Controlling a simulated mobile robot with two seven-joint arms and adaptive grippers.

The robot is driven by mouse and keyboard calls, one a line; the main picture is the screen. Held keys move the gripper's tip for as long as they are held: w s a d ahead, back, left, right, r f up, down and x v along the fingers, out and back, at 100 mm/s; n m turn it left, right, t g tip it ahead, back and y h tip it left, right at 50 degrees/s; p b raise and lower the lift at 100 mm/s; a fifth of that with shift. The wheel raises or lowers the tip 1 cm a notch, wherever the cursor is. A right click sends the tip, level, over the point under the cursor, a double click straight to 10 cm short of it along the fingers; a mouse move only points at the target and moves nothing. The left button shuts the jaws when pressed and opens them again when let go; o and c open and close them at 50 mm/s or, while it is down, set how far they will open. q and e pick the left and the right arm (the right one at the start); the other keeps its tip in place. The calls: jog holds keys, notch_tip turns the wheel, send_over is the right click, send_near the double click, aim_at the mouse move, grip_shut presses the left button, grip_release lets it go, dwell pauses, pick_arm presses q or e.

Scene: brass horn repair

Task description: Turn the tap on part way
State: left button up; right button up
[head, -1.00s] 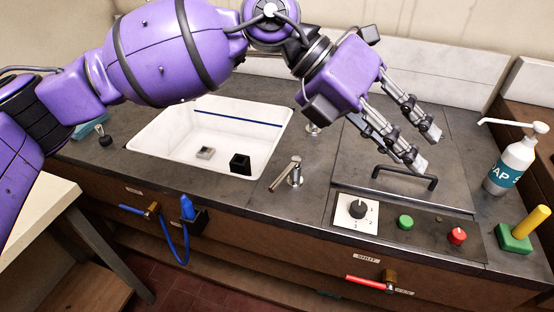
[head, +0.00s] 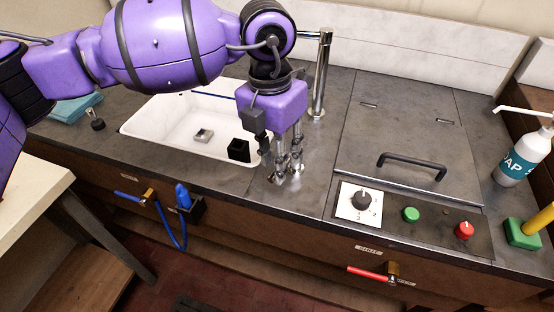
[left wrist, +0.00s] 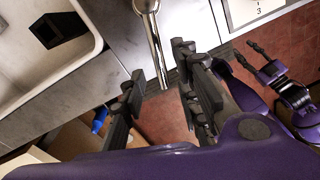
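My right gripper (left wrist: 245,52) shows at the right of the left wrist view, fingers apart and empty, low over the floor.
A dark lid with a black handle (head: 412,163) is right of the tap. A panel with a dial (head: 361,200), a green button (head: 411,214) and a red button (head: 465,230) lies in front. A soap bottle (head: 523,155) stands far right. A black block (head: 239,150) is in the sink.

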pick_arm(q)
jog(key=shift+f, duration=0.7)
grip_shut()
jog(key=shift+d, duration=0.1)
